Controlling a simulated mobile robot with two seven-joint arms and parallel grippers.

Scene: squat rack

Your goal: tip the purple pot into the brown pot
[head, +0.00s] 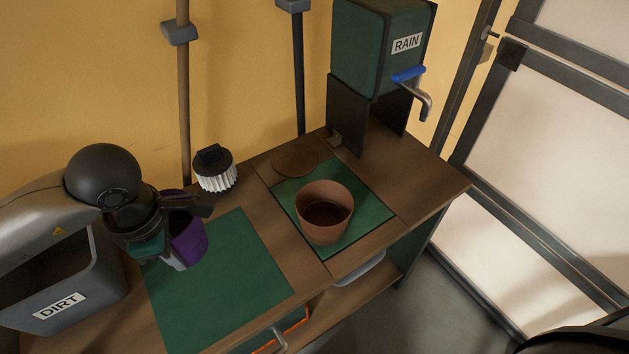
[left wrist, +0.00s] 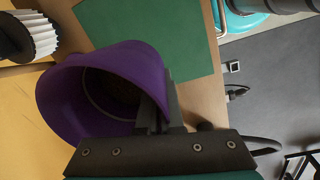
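The purple pot (head: 188,240) is at the left of the bench in the head view, partly hidden by my left gripper. My left gripper (head: 190,205) is at its rim. In the left wrist view the fingers (left wrist: 161,108) are close together on the wall of the purple pot (left wrist: 62,105), whose mouth faces the camera. Its inside is dark, and I cannot tell what it holds. The brown pot (head: 325,190) stands upright on the right green mat, with dark brown showing inside. My right gripper is not in view.
A grey bin labelled DIRT (head: 105,275) stands at left, below my left arm. A white-bristled brush (head: 214,170) is near the wall. The left green mat (head: 225,295) is largely clear. A RAIN dispenser (head: 375,50) stands behind the brown pot, beyond a round brown saucer (head: 295,160).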

